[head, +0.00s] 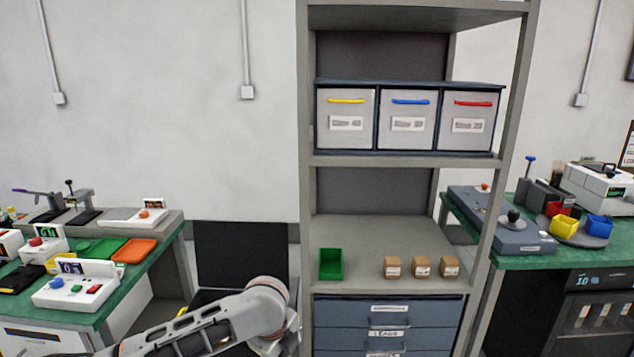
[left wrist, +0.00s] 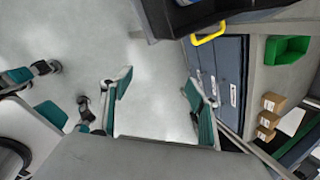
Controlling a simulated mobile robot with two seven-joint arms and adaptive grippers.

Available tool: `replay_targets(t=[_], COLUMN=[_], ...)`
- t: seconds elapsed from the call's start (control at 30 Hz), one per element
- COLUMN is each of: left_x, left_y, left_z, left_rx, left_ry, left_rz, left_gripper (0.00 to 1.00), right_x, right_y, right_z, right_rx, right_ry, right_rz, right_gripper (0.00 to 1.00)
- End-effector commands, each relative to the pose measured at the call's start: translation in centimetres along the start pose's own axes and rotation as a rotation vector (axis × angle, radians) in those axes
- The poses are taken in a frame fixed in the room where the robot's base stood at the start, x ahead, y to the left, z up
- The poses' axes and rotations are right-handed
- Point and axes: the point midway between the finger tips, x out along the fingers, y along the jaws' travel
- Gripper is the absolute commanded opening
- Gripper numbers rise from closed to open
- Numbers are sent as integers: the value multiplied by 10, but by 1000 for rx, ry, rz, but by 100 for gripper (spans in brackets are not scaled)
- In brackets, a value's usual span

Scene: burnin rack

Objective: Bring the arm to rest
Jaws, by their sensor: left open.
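My left arm (head: 225,318) comes in from the lower left in the head view and bends in front of the dark gap beside the shelf rack. Its gripper is out of the head view. In the left wrist view my left gripper (left wrist: 156,88) is open, its two teal-padded fingers well apart. Nothing is between the fingers but bare grey floor further off. My right gripper does not show in either view.
The shelf rack (head: 306,200) holds a green bin (head: 331,264), small brown boxes (head: 421,266) and drawers (head: 388,320). A dark object with a yellow handle (left wrist: 208,35) shows near the gripper. Green-topped benches (head: 150,258) (head: 520,261) stand left and right. Open floor (left wrist: 155,45) shows below.

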Motion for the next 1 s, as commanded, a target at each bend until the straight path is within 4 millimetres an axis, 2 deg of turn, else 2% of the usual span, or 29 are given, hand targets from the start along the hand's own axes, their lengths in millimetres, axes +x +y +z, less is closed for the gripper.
replay_targets(t=[0.03, 0.2, 0.3, 0.5, 0.67, 0.77, 0.87, 1.0], left_x=[14, 44, 56, 75, 88, 96, 102, 106], left_y=[9, 28, 39, 68, 103, 131, 166, 223], left_z=[-23, -84, -112, -142, -145, -139, -130, -112], left_rx=[-51, -290, -447, -773, -1035, -1192, -1340, -1522], left_ry=[53, 221, 310, 443, 505, 521, 519, 489], left_rz=[-16, -99, -144, -221, -281, -321, -362, -426], left_gripper=[60, 60, 60, 60, 60, 60, 60, 60], right_x=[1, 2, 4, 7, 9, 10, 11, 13], right_y=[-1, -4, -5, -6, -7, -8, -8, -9], right_z=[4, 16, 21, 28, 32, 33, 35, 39], right_rx=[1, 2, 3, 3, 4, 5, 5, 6], right_ry=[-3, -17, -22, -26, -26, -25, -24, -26], right_rz=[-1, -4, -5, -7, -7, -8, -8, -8], right_gripper=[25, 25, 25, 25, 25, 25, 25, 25])
